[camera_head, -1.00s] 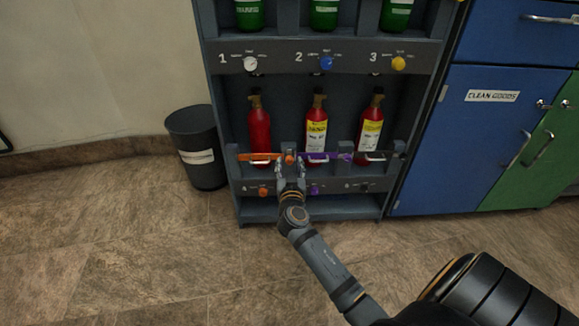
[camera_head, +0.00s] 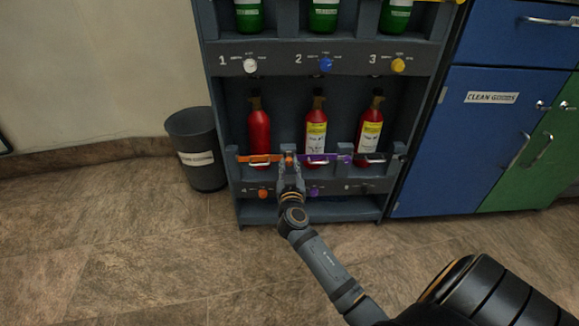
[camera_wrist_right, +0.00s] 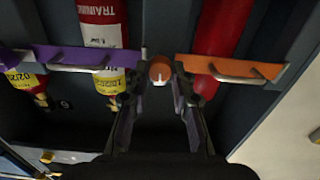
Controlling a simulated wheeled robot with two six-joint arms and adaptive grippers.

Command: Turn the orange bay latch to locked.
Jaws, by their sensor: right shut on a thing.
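The orange bay latch is a small orange knob (camera_head: 289,160) on the post between the orange bar (camera_head: 245,158) and the purple bar (camera_head: 318,158) of the lower rack. In the right wrist view the latch (camera_wrist_right: 160,70) has a pale mark on its face. My right gripper (camera_head: 291,168) reaches up to it from below, with its fingers (camera_wrist_right: 160,85) on both sides of the knob, shut on it. The orange bar lies level across the front of the left red cylinder (camera_head: 259,130). My left gripper is not in view.
Two more red cylinders (camera_head: 316,122) (camera_head: 370,125) stand in the neighbouring bays. Below the bars is a panel with an orange knob (camera_head: 263,193) and a purple knob (camera_head: 314,191). A grey bin (camera_head: 199,150) stands left, blue cabinets (camera_head: 455,150) right. The floor in front is open.

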